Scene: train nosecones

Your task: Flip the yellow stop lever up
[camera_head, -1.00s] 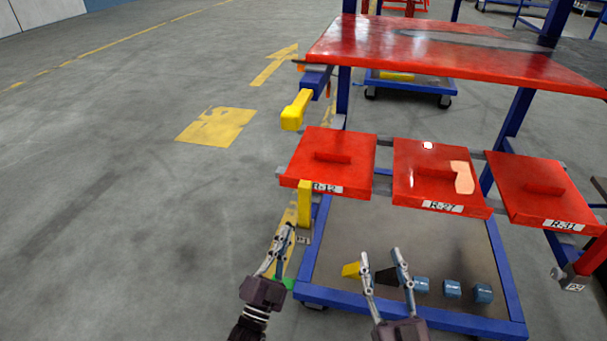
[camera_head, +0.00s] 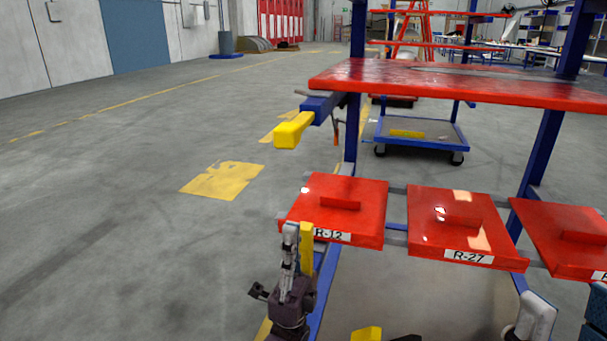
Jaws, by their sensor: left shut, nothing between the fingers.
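Two yellow parts are on the left side of the blue-framed cart. A yellow bar (camera_head: 307,248) stands upright by the front left corner of the red panel labelled R-12. A yellow-ended handle (camera_head: 293,130) sticks out left from the upper frame, below the red top shelf. I cannot tell for certain which one is the stop lever. My left gripper (camera_head: 290,232) is shut and empty, pointing up just left of the upright bar and partly in front of it. I cannot tell whether they touch.
Red panels R-12 (camera_head: 355,190), R-27 (camera_head: 460,213) and a third red panel (camera_head: 570,262) line the cart's front. The red top shelf (camera_head: 450,82) is above them. A blue trolley (camera_head: 420,133) stands behind. The floor to the left is clear.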

